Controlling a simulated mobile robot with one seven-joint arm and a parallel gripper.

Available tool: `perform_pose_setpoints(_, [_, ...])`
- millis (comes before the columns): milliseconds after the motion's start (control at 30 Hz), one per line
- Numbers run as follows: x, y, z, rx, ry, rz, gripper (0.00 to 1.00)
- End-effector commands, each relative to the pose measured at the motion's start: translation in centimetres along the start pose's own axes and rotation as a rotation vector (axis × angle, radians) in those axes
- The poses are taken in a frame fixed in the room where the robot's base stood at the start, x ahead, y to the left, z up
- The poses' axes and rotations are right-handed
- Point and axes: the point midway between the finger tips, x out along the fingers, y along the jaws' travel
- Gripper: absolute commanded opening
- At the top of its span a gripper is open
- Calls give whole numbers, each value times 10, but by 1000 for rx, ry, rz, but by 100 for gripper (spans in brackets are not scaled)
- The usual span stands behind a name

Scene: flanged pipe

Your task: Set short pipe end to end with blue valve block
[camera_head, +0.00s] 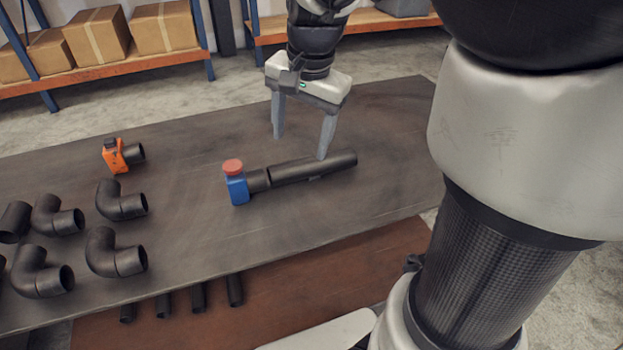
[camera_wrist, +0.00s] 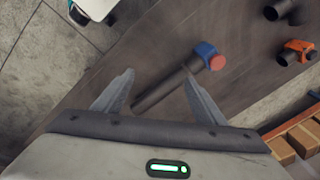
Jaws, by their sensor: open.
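The blue valve block (camera_head: 237,190), with a red cap on top, sits on the dark table in the head view. It also shows in the wrist view (camera_wrist: 206,51). The short black pipe (camera_head: 313,168) lies on the table to its right, in line with the block's dark stub, its near end at or very close to the stub; I cannot tell if they touch. The pipe also shows in the wrist view (camera_wrist: 160,88), partly hidden by a finger. My gripper (camera_head: 299,148) is open and empty above and behind the pipe, fingers pointing down.
An orange valve block (camera_head: 115,156) and several black elbows (camera_head: 121,200) stand at the left of the table (camera_head: 190,245). Several dark pipes (camera_head: 198,297) lie on a brown surface below the front edge. Shelves with cardboard boxes (camera_head: 163,33) stand behind. The table's right end is clear.

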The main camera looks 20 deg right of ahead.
Motion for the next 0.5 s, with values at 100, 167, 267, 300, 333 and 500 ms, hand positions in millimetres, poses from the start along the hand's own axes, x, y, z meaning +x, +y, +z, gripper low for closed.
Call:
perform_pose_setpoints(100, [-35, 24, 44, -242, 47, -91, 65])
perform_pose_setpoints(167, [-46, 36, 64, -368, 88, -116, 65])
perform_pose_setpoints(267, [-56, 57, 93, -556, 164, -127, 65])
perform_pose_setpoints(300, [-58, 64, 103, -620, 192, -124, 65])
perform_pose_setpoints(333, [-58, 68, 108, -662, 213, -120, 65])
perform_pose_setpoints(500, [-57, 85, 127, -814, 287, -90, 65])
